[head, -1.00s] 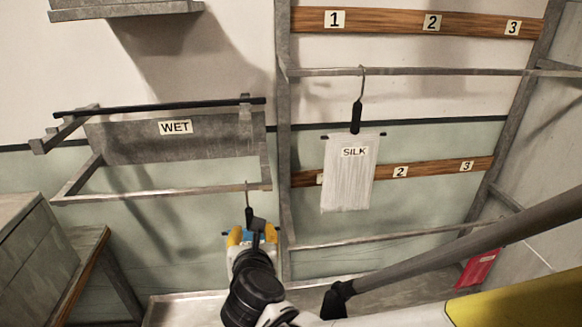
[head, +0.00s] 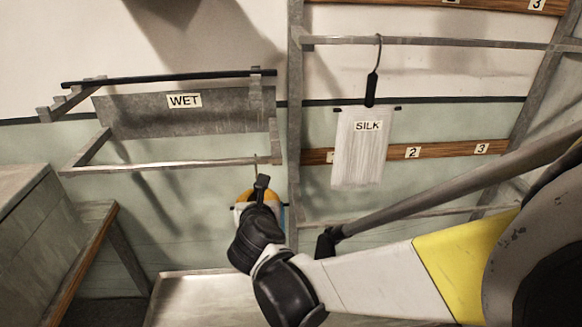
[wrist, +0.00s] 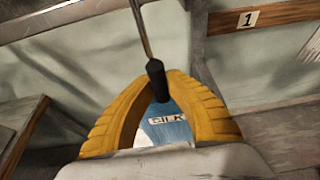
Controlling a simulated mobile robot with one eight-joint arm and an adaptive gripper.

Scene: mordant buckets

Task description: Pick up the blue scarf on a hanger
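The blue scarf (wrist: 172,131) shows in the wrist view between my fingers, with a white label that seems to read SILK. Its hanger has a black handle (wrist: 157,82) and a thin metal stem rising above. My gripper (wrist: 156,75) has its yellow fingertips closed in on both sides of that handle. In the head view my gripper (head: 258,193) is just below the right end of the WET rack's lower rail, and my wrist hides most of the scarf. The hanger's hook (head: 256,166) shows at that rail; whether it touches the rail I cannot tell.
The WET rack (head: 150,168) is at left. A white cloth (head: 357,160) labelled SILK hangs from a rail (head: 440,43) to the right. A metal post (head: 294,120) stands between them. A bench (head: 40,210) is at far left, a tray (head: 200,300) below.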

